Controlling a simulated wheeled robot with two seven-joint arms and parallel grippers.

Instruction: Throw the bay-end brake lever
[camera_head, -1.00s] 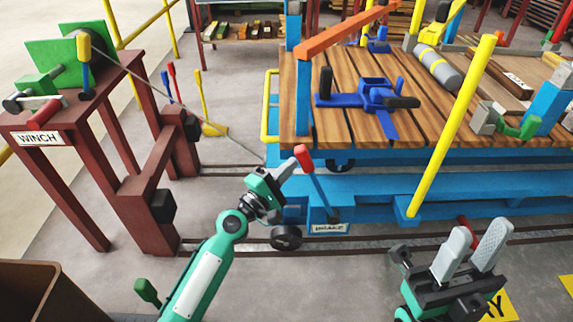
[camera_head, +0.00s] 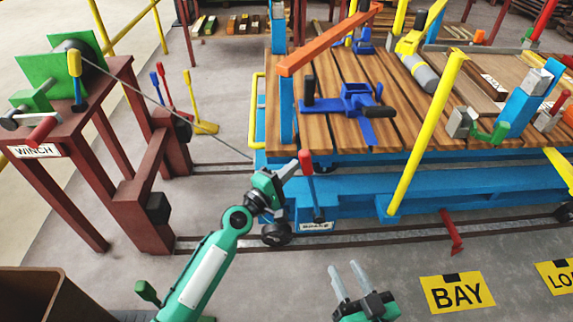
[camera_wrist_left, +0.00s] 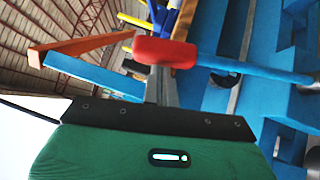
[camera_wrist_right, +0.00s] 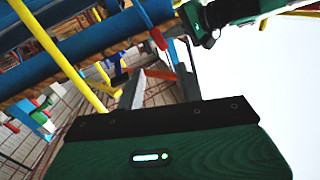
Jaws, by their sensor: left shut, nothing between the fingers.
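The brake lever has a red knob (camera_head: 306,163) on a thin blue shaft, rising nearly upright from the blue cart's side beside a white BRAKE label (camera_head: 315,226). My left gripper (camera_head: 291,168) is shut and empty, its fingertips just left of the knob. In the left wrist view the knob (camera_wrist_left: 165,53) lies across the fingertips and hides part of them; I cannot tell whether they touch. The shaft (camera_wrist_left: 245,68) runs right from it. My right gripper (camera_head: 347,279) is open and empty, low in front of the cart. Its fingers are apart in the right wrist view (camera_wrist_right: 160,82).
A brown winch stand (camera_head: 125,75) is at the left, its cable running to the cart (camera_head: 350,171). A yellow post (camera_head: 430,135) leans up from the cart. A red bracket (camera_head: 451,232) stands by the floor rail. A yellow BAY sign (camera_head: 457,292) lies on open floor.

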